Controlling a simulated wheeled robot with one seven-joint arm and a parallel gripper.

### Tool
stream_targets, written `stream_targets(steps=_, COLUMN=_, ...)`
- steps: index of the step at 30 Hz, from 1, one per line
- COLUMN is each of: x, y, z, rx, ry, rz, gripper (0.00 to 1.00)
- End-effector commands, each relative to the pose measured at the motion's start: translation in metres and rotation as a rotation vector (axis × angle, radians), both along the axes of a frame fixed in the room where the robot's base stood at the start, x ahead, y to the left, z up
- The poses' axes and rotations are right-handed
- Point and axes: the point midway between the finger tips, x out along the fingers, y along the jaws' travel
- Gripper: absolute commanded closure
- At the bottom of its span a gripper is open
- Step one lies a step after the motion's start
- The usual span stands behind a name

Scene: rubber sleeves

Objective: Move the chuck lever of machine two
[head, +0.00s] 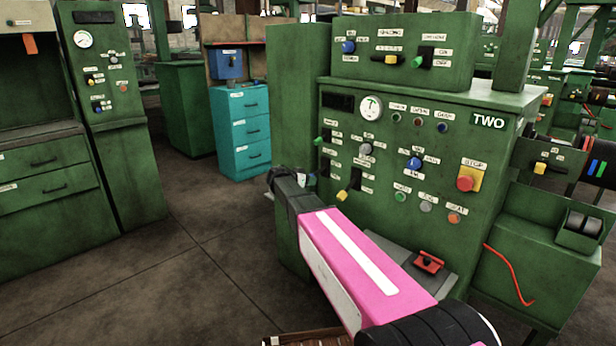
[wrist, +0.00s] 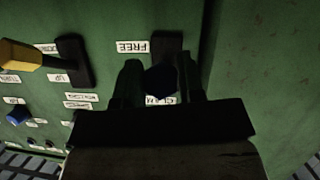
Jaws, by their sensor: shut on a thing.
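Machine two (head: 488,122) is a green cabinet with a sloped panel of levers, knobs and buttons in the head view. In the wrist view a dark blue lever knob (wrist: 161,82) stands at a dark slot plate (wrist: 168,43), between an upside-down FREE label and a partly covered second label. My gripper (wrist: 160,75) has one finger on each side of this knob and is shut on it.
A yellow-tipped lever (wrist: 20,56) stands beside the held one in the wrist view. The head view shows a red stop button (head: 466,183), a red clamp-like part (head: 429,262) below the panel, and a teal drawer cabinet (head: 241,131) behind. Floor at left is clear.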

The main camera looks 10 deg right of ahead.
Motion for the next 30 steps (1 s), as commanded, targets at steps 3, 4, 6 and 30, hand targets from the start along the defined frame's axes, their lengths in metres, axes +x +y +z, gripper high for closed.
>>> stream_targets(steps=3, x=0.002, y=-0.002, z=-0.011, rx=-0.068, ry=-0.045, rz=0.003, gripper=1.00)
stream_targets(steps=4, x=0.002, y=-0.002, z=-0.013, rx=-0.084, ry=-0.057, rz=0.002, gripper=1.00)
stream_targets(steps=6, x=0.004, y=-0.004, z=-0.016, rx=-0.118, ry=-0.082, rz=0.002, gripper=1.00)
stream_targets(steps=30, x=0.007, y=-0.009, z=-0.027, rx=-0.221, ry=-0.159, rz=0.000, gripper=1.00)
